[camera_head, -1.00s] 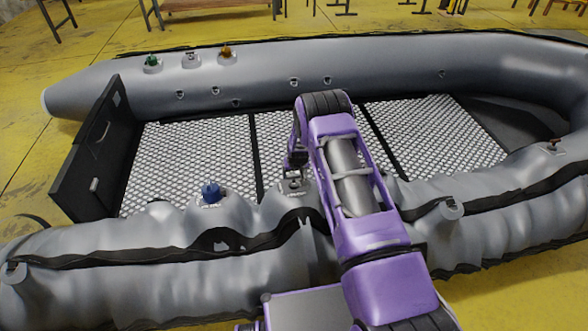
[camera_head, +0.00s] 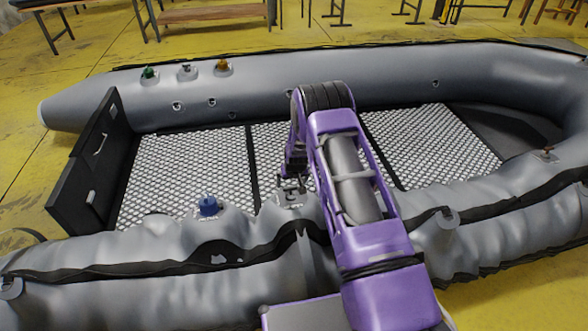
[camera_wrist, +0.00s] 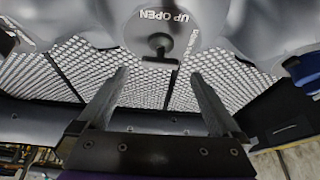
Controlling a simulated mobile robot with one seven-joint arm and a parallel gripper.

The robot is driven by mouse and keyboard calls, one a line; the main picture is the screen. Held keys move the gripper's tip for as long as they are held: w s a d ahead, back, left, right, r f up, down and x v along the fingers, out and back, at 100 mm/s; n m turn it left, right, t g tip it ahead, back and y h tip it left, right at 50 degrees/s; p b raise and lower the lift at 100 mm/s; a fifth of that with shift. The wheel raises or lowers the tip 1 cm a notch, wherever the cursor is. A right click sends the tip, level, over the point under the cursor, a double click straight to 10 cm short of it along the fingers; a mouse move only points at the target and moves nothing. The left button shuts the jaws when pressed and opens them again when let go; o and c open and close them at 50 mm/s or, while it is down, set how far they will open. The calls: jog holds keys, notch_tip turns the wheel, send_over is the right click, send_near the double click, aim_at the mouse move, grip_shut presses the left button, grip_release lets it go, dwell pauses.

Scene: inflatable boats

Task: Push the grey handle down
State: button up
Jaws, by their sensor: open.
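The grey handle (camera_wrist: 160,43) is a small T-shaped knob on a round grey valve plate (camera_wrist: 181,18) marked "UP OPEN", at the top centre of the wrist view. My gripper (camera_wrist: 160,76) is open and empty. Its two fingers point towards the plate, one on either side of the handle's line, and appear apart from it. In the head view my gripper (camera_head: 293,182) hangs over the near tube beside the valve. The handle is small and partly hidden by the gripper there, so its exact position is hard to tell.
A blue knob (camera_head: 208,205) stands on the near tube to the left. Green (camera_head: 149,73) and orange (camera_head: 223,65) knobs sit on the far tube (camera_head: 380,75). A black transom board (camera_head: 85,165) closes the left end. The patterned boat floor (camera_head: 180,180) is clear.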

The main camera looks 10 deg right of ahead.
jog(key=p+v, duration=0.1)
jog(key=v, duration=1.1)
jog(key=shift+s+r, duration=0.25)
